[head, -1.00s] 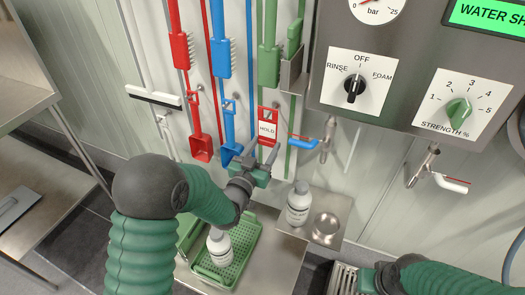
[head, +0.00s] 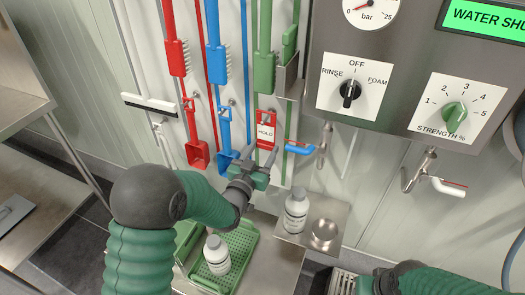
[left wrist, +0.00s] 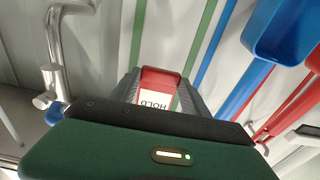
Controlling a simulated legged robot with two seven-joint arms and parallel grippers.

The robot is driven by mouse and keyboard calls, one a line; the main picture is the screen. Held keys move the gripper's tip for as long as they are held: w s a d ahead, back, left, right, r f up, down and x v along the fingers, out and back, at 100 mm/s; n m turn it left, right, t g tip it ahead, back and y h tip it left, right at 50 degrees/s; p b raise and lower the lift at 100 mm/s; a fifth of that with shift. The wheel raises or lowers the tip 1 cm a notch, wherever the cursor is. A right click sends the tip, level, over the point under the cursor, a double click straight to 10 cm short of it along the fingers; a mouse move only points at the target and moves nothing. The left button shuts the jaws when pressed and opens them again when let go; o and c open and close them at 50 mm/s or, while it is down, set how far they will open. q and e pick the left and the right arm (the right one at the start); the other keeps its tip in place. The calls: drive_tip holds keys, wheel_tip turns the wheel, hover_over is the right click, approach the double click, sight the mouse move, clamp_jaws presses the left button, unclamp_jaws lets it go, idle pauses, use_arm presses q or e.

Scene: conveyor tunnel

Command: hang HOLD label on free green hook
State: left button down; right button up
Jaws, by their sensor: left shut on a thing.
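The red-and-white HOLD label (head: 265,131) is upright in front of the wall, below the green brush (head: 267,62). My left gripper (head: 266,145) is shut on it from below. In the left wrist view the label (left wrist: 156,94) sits between the two grey fingers, its lettering upside down. A small grey peg shows at the label's top edge; I cannot tell whether the label is on it. I cannot make out a free green hook; it may be behind the label. My right gripper (head: 366,281) shows only in part at the lower edge, fingers not clear.
Red scoop (head: 197,153) and blue scoop (head: 226,158) hang left of the label. A blue-handled valve (head: 300,148) is close on its right. Below are a green basket (head: 243,262) holding a white bottle (head: 217,255), and another bottle (head: 295,210) on a steel shelf.

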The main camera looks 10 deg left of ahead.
use_arm(q)
drive_tip(key=shift+f+b, duration=0.75)
drive_tip(key=shift+f, duration=0.1)
drive_tip(key=shift+c, duration=2.3)
unclamp_jaws()
drive_tip(key=s+a+p, duration=0.3)
drive_tip(key=s+p, duration=0.6)
drive_tip(key=s, duration=0.7)
drive_tip(key=shift+s+a+f+p, duration=0.15)
drive_tip(key=shift+s+f+p, duration=0.1)
drive_tip(key=shift+f+p, duration=0.2)
